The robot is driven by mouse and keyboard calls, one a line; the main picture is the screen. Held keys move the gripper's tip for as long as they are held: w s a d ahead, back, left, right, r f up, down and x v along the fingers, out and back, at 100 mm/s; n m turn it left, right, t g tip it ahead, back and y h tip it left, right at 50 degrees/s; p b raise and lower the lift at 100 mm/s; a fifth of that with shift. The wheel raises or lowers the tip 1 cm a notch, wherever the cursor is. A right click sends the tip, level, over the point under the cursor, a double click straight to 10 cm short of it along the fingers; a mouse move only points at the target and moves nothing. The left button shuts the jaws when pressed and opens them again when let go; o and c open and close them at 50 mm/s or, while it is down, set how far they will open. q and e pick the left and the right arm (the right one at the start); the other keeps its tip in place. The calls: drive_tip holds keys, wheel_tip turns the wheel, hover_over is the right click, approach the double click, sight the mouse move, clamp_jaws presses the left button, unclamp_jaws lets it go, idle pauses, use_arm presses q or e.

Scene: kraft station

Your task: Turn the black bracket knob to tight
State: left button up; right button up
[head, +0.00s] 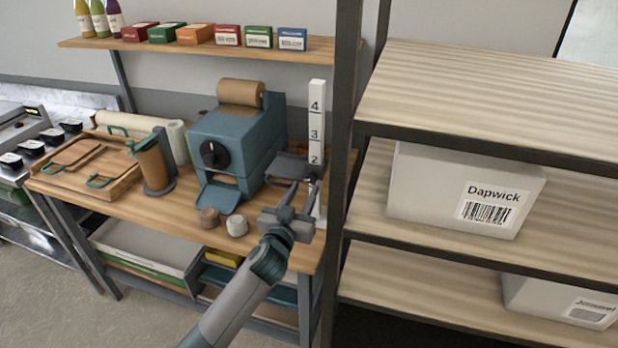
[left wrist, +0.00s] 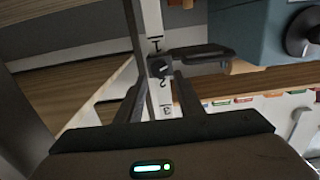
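The black bracket (head: 288,166) is mounted on a white upright scale (head: 317,125) with numbers, at the right end of the bench. In the left wrist view the bracket's arm (left wrist: 208,54) reaches right from the scale (left wrist: 152,22). The small black bracket knob (left wrist: 160,66) sits at the scale between the 1 and the 2. My left gripper (head: 302,188) is in front of the scale, just below the bracket. In the left wrist view its open fingers (left wrist: 160,84) point at the knob, one on each side; contact cannot be told. My right gripper is not in view.
A teal machine (head: 238,135) with a brown roll and black dial stands left of the bracket. A dark rack post (head: 345,110) and shelves holding a Dapwick box (head: 430,185) stand close on the right.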

sight(310, 178)
use_arm(q)
drive_tip(key=shift+p+x, duration=0.45)
drive_tip(key=shift+x, duration=2.15)
drive_tip(key=c, duration=0.8)
